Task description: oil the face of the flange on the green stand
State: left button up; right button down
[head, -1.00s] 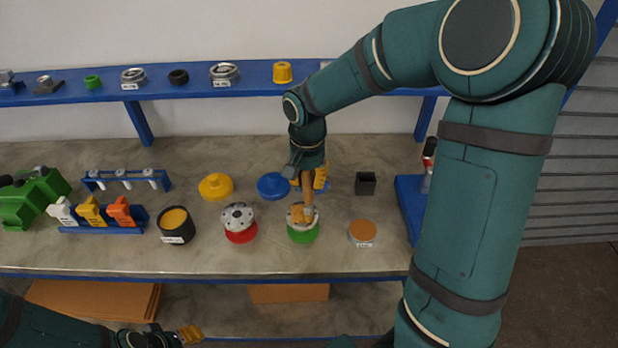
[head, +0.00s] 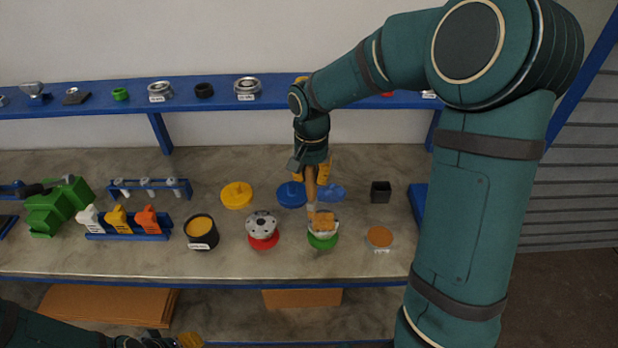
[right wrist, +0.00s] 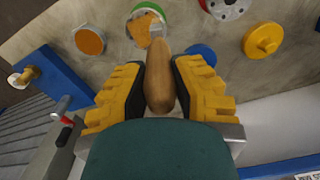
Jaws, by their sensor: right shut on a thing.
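The green stand (head: 322,242) holds a pale metal flange (head: 334,230) face up; it also shows in the right wrist view (right wrist: 168,8). An amber patch lies over much of the flange face, looking like oil. My right gripper (head: 310,177) is shut on the wooden handle of a brush (right wrist: 160,85), above and behind the flange. The brush points down, with its tip at the flange face; the exact contact is hard to see. My left gripper (head: 188,341) is at the bottom edge, mostly cut off, away from the bench things.
A red stand with a holed flange (head: 262,225) is left of the green stand. An amber-topped disc (head: 379,237) is on its right. A black pot of amber liquid (head: 201,232), blue lid (head: 291,194) and black square cup (head: 381,192) stand nearby.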

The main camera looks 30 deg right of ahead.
jog(key=shift+w+a+r+p, duration=0.15)
jog(key=shift+r+p, duration=0.4)
jog(key=shift+r, duration=0.4)
jog(key=shift+r+p, duration=0.6)
jog(key=shift+r, duration=0.35)
pick_arm(q)
jog(key=v, duration=0.3)
jog(key=shift+w+a+r, duration=0.1)
jog(key=shift+a+r, duration=0.05)
jog(key=shift+r, duration=0.15)
